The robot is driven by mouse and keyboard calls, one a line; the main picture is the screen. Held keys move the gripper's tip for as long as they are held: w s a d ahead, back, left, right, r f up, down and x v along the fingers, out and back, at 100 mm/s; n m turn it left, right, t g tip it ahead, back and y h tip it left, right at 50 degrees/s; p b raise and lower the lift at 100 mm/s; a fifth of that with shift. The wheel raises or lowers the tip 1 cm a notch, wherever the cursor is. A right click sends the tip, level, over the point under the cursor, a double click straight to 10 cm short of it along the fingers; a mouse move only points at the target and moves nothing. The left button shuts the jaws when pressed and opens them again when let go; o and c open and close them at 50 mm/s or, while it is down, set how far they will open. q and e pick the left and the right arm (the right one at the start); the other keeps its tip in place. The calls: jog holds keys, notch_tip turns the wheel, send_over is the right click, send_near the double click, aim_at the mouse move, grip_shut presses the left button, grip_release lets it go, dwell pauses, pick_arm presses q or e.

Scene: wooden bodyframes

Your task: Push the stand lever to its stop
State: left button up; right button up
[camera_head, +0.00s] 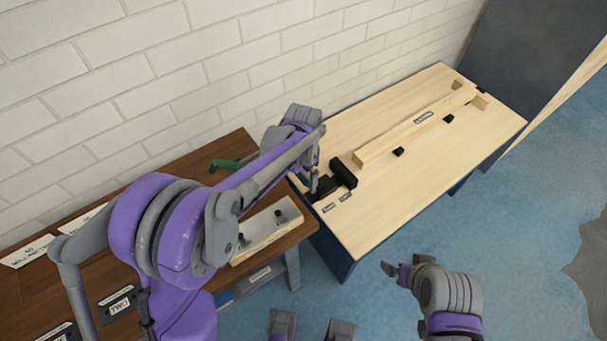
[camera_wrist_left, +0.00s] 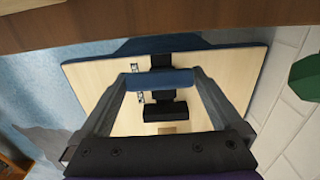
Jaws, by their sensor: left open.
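A black stand lever mechanism (camera_head: 343,173) sits at the near left end of the light wooden table. It also shows in the left wrist view as a black block (camera_wrist_left: 166,111) with a dark track. My left gripper (camera_head: 315,189) is open, close beside the black mechanism in the head view. In the left wrist view its fingers (camera_wrist_left: 160,85) are spread, with a blue bar showing between their tips. I cannot tell whether the bar touches them or what it belongs to. My right gripper (camera_head: 391,269) hangs in front of the table, over the floor, and looks empty.
A long wooden beam (camera_head: 415,125) lies along the light table (camera_head: 400,205). Two small labels (camera_head: 337,203) lie near the mechanism. A brown workbench (camera_head: 190,172) holds a green tool (camera_head: 226,164) and a wooden tray (camera_head: 290,212). The brick wall stands close behind. The blue floor in front is clear.

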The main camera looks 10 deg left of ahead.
pick_arm(q)
jog(key=shift+c, duration=0.2)
grip_shut()
jog(key=shift+r, duration=0.1)
